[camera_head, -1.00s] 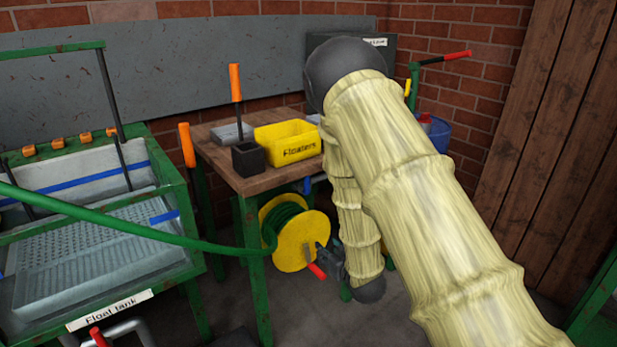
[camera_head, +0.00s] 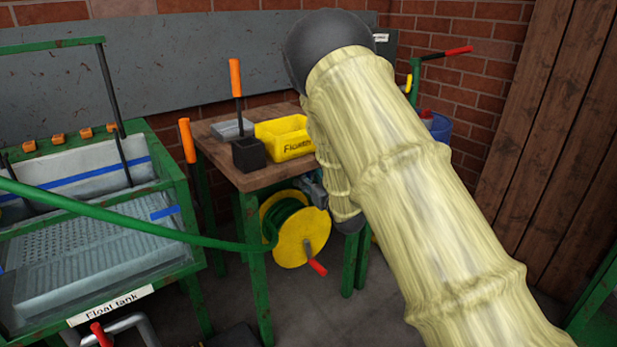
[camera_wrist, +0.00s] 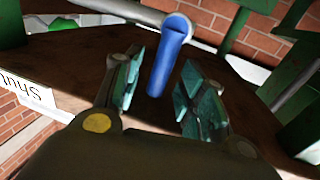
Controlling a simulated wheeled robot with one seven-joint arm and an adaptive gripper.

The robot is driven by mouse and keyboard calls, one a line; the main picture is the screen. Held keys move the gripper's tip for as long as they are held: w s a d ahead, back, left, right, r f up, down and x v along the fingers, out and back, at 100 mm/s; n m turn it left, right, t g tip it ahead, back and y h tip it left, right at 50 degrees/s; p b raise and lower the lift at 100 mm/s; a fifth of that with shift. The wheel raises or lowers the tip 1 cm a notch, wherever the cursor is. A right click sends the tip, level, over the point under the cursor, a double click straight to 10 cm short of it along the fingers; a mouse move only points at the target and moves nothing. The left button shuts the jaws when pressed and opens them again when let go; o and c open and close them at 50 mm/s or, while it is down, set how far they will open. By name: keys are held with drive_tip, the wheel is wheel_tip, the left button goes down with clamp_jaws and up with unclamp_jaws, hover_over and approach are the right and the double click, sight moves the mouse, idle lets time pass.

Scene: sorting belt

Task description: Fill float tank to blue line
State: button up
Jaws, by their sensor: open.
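The green-framed float tank (camera_head: 110,297), with its name plate, stands at the left in the head view. A blue line (camera_head: 100,172) runs along its inner back wall, and a short blue strip (camera_head: 165,212) marks its right side. I cannot tell the water level. A green hose (camera_head: 120,222) runs from the tank to a yellow reel (camera_head: 292,240). In the wrist view my gripper (camera_wrist: 163,88) is open, with a blue handle (camera_wrist: 170,60) between and beyond its fingers. I cannot tell whether they touch. In the head view my arm mostly hides the gripper.
A wooden table (camera_head: 225,165) holds a yellow Floaters bin (camera_head: 283,138) and a black block (camera_head: 248,155). A pale pipe (camera_wrist: 115,10) runs behind the blue handle. A "Shut" label (camera_wrist: 25,90) shows at left. Orange-handled levers stand by the table.

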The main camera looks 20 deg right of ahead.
drive_tip(key=shift+w+a, duration=0.25)
drive_tip(key=shift+w, duration=0.95)
clamp_jaws()
